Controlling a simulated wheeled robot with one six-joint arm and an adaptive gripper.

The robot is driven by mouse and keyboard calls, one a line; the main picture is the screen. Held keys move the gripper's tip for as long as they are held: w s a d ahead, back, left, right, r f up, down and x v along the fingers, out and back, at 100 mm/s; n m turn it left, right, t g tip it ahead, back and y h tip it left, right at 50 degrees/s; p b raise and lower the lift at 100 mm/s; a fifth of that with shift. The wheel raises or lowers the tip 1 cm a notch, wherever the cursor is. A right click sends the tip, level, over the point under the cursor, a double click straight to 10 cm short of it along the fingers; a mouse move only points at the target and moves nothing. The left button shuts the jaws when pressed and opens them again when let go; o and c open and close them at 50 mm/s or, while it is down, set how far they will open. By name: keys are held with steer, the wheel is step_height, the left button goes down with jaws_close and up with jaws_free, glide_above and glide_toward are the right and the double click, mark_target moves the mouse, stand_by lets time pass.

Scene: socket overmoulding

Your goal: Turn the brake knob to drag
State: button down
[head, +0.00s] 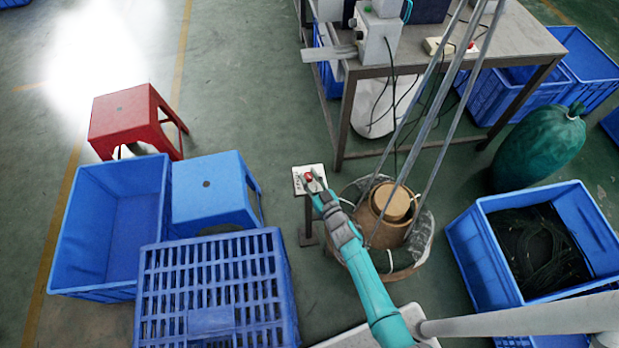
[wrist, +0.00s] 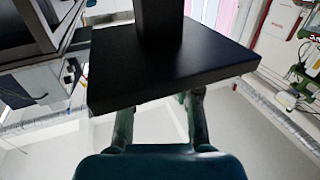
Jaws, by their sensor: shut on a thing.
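The brake knob (head: 308,176) is a small red knob on a pale panel (head: 298,187) with dark markings, which tops a thin dark post. My gripper (head: 314,184) reaches it from the lower right in the head view, and its fingers are closed about the knob. In the wrist view a dark square plate and its post (wrist: 165,60) fill the middle. My two fingers run up behind that plate, so their tips and the knob are hidden there. The panel's markings are too small to read, so the knob's setting cannot be told.
A round wooden drum (head: 385,215) in a clear-lined tub stands close right of the post, with slanting metal rods above it. Blue crates (head: 110,230) and a blue stool (head: 212,190) stand left. A metal worktable (head: 500,50) is behind. Green floor is open left of the post.

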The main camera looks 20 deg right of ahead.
steer(key=shift+w+d+r+n+y, duration=0.15)
steer(key=shift+r+n+y, duration=0.15)
steer(key=shift+y, duration=0.2)
steer(key=shift+w+d+n+g+y, duration=0.15)
steer(key=shift+n+g+y, duration=0.35)
steer(key=shift+n+y, duration=0.9)
steer(key=shift+f+g+y, duration=0.1)
steer(key=shift+g+y, duration=0.2)
steer(key=shift+y, duration=0.3)
steer(key=c, duration=0.8)
jaws_free()
steer(key=shift+s+f, duration=0.1)
steer(key=shift+s, duration=0.1)
steer(key=shift+f, duration=0.1)
steer(key=shift+s, duration=0.25)
steer(key=v, duration=1.1)
steer(key=shift+s+d, duration=0.15)
steer(key=shift+s, duration=0.05)
